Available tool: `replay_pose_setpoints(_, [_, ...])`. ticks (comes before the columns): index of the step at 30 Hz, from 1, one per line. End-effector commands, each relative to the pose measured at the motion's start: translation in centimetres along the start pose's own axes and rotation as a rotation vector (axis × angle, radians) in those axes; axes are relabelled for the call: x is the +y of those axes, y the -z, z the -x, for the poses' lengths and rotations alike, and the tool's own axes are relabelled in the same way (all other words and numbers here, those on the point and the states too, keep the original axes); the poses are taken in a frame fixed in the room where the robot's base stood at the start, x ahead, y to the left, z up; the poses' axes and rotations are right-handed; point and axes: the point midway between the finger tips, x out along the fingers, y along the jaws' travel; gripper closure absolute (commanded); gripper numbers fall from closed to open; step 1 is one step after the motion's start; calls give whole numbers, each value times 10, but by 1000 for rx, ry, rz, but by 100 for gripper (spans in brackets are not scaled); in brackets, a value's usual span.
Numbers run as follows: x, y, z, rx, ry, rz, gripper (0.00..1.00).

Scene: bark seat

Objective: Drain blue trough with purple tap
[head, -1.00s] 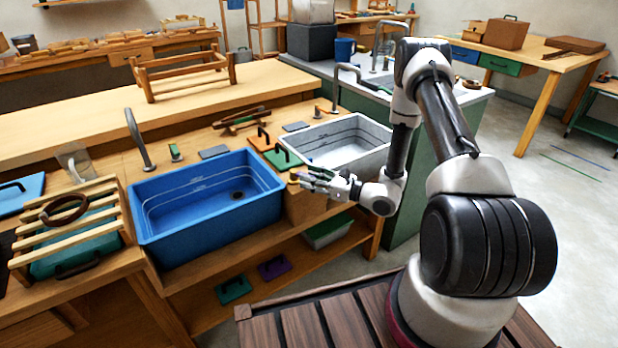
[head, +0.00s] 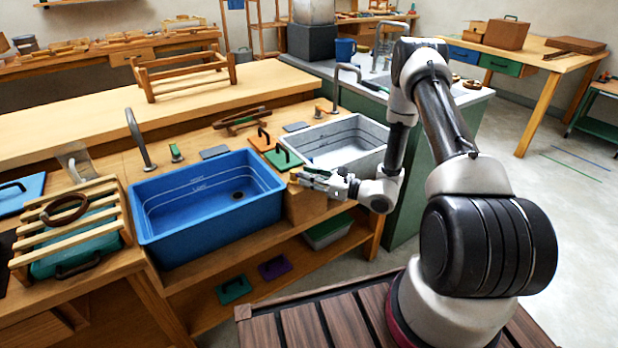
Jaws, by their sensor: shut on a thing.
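The blue trough (head: 205,232) is set in the workbench left of centre. Pale level lines show on its inner walls, and a dark round drain hole shows in its floor. I cannot tell how much water is in it. My gripper (head: 308,178) is at the top of a wooden block at the trough's right front corner. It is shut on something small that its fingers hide. No purple tap can be clearly made out. A purple handled piece (head: 274,268) lies on the lower shelf.
A pale grey trough (head: 345,150) stands right behind my gripper. Green and orange handled boards (head: 283,158) lie between the troughs. A slatted rack (head: 70,225) is at the left. A teal handled piece (head: 233,289) lies on the lower shelf.

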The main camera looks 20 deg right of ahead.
Motion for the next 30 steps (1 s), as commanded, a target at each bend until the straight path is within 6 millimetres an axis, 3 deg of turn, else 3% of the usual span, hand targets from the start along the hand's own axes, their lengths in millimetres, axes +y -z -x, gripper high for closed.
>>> replay_pose_setpoints(18, [-21,1,-4,1,-380,3,100])
replay_pose_setpoints(30, [-26,0,-6,1,-502,0,100])
